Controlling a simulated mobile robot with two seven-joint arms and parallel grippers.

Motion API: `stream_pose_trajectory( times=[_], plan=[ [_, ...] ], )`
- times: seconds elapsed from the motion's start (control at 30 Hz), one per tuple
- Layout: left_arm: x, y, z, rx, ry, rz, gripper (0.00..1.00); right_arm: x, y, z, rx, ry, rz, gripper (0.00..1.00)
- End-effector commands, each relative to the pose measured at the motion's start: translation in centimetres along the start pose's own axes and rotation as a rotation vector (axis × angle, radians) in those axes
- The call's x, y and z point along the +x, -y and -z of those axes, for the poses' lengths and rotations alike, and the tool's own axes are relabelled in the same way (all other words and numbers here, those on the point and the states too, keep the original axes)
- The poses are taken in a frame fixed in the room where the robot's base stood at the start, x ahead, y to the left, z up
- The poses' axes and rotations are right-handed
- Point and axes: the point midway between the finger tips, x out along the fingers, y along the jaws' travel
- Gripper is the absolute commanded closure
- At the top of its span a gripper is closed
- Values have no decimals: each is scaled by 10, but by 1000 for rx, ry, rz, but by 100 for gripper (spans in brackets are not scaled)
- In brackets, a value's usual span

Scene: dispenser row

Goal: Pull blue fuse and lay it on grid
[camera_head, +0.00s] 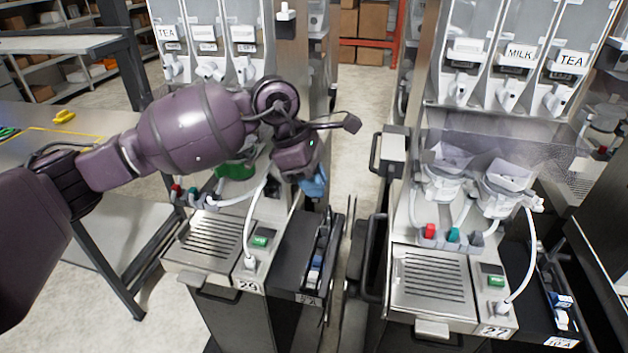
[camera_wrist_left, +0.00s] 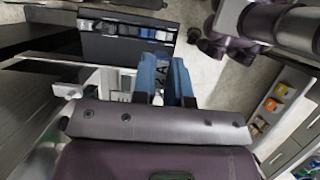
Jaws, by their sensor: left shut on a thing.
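My left gripper (camera_head: 314,186) hangs over the gap at the right side of the left machine, above its black fuse box (camera_head: 297,268). Its blue fingers also show in the wrist view (camera_wrist_left: 166,82), close together. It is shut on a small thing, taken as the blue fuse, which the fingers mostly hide. Blue and white fuses (camera_head: 316,268) sit in the box marked 5 A; the wrist view shows a fuse row too (camera_wrist_left: 125,32). The slatted metal grid (camera_head: 210,236) of machine 29 lies left of the gripper, bare. My right gripper is not in view.
A second machine, marked 27, stands to the right with its own bare grid (camera_head: 433,281) and a fuse box (camera_head: 552,290) marked 10 A. A white hose (camera_head: 248,225) with a plug stands beside the left grid. A steel table (camera_head: 60,145) is at the left.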

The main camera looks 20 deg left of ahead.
Motion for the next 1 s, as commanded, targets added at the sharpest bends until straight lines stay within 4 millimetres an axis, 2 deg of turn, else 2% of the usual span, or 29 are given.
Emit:
stream_pose_trajectory(
  times=[0.6,1.0],
  plan=[
    [-27,0,-11,0,-1,-1,100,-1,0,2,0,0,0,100],
    [-28,0,-11,0,0,0,100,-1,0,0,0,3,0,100]
  ],
)
